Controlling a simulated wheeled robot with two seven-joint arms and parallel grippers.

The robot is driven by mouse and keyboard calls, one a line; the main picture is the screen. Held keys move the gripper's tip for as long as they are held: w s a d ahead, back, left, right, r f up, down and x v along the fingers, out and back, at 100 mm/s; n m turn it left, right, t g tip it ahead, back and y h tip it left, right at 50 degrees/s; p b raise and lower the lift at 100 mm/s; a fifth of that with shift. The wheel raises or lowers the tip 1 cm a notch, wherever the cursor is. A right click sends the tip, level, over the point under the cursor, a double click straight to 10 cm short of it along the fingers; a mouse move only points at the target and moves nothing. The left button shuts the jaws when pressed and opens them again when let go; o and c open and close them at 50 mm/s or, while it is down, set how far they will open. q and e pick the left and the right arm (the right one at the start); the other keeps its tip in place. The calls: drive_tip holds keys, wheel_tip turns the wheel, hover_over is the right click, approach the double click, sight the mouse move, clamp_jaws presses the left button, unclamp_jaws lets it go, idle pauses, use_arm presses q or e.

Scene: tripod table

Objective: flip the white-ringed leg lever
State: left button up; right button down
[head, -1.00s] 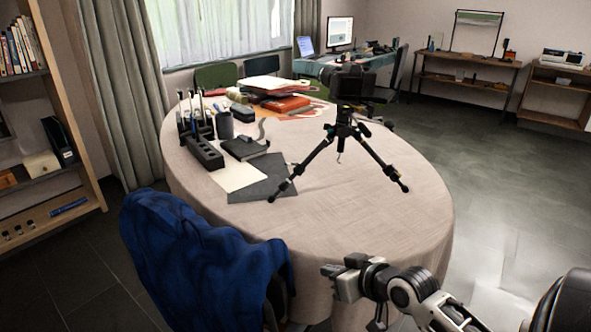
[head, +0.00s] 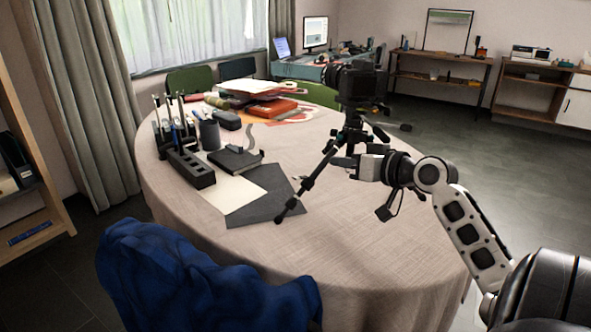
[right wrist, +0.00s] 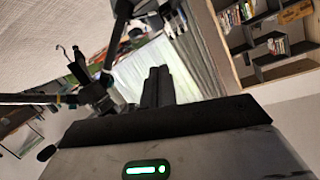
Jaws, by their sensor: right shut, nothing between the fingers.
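A black tripod (head: 353,132) stands on the round cloth-covered table (head: 240,262) with a black camera (head: 357,84) on top. One leg (head: 312,182) reaches down to the front left. My right gripper (head: 338,161) is shut and empty, its tips beside the tripod's upper legs; I cannot tell whether they touch. In the right wrist view its shut fingers (right wrist: 158,86) point past the tripod (right wrist: 95,97), which shows at the left. I cannot make out a white-ringed lever; my gripper hides part of the legs. My left gripper is not in view.
A pen holder (head: 178,135), a black socket block (head: 190,168), a dark sheet (head: 262,195) and an orange book (head: 272,107) lie on the table's left and back. A blue-draped chair (head: 190,280) stands in front. The table's front right is clear.

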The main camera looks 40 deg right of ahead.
hover_over(301, 178)
drive_tip(key=f+v, duration=0.1)
drive_tip(key=v, duration=0.1)
drive_tip(key=f, duration=0.2)
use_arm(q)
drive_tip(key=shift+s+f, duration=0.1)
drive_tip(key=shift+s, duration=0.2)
use_arm(e)
drive_tip(key=f, duration=0.3)
drive_tip(key=shift+a+f, duration=0.3)
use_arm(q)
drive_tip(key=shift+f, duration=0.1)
use_arm(e)
drive_tip(key=shift+a, duration=0.1)
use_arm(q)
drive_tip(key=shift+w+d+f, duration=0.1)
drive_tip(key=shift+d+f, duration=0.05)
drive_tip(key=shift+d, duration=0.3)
use_arm(e)
drive_tip(key=shift+n, duration=0.3)
